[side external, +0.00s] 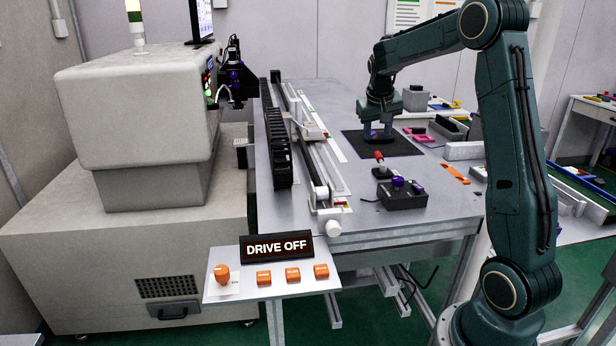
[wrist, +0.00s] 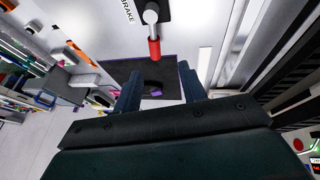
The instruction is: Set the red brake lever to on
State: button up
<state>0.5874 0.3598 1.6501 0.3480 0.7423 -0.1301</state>
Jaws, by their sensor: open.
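The brake lever's red handle (side external: 380,156) stands up from a small dark base (side external: 384,174) on the table in the side external view. In the wrist view the red handle (wrist: 154,48) extends from a grey rod (wrist: 151,17), near a label reading BRAKE (wrist: 127,11). My gripper (side external: 379,138) points down over the black mat, behind the lever in the side external view. In the wrist view my gripper (wrist: 160,71) is open, with the handle lying just beyond its fingertips. I see nothing held between the fingers.
A control box (side external: 402,193) with purple knobs sits close in front of the lever. A conveyor rail (side external: 306,150) runs along the left. The black mat (side external: 408,147) holds a small purple piece (wrist: 155,91). A sign (side external: 277,247) reads DRIVE OFF.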

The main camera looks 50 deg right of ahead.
jog(key=s+a+r+n+t, duration=0.1)
jog(key=s+a+r, duration=0.1)
jog(key=a, duration=0.5)
jog(key=s+a+r+n+y, duration=0.1)
jog(key=s+a+r+n, duration=0.1)
jog(key=a, duration=0.6)
jog(key=s+a+r+n+t, duration=0.1)
jog(key=s+a+r, duration=0.3)
jog(key=a, duration=0.3)
jog(key=shift+s+a+r+t+y, duration=0.15)
jog(key=shift+a+r+t+y, duration=0.15)
jog(key=shift+y, duration=0.1)
jog(key=shift+d, duration=0.1)
jog(key=shift+d, duration=0.1)
jog(key=c, duration=0.7)
jog(key=shift+w+d, duration=0.15)
jog(key=shift+w, duration=0.15)
grip_shut()
jog(key=w+d+m+g+h, duration=0.3)
jog(key=w+d, duration=0.8)
jog(key=w+d+f+m+g, duration=0.3)
jog(key=w+d+f+m, duration=0.1)
jog(key=d+f, duration=0.2)
jog(key=shift+w+d+f+h, duration=0.2)
jog(key=shift+w+f+h, duration=0.2)
jog(key=shift+f, duration=0.4)
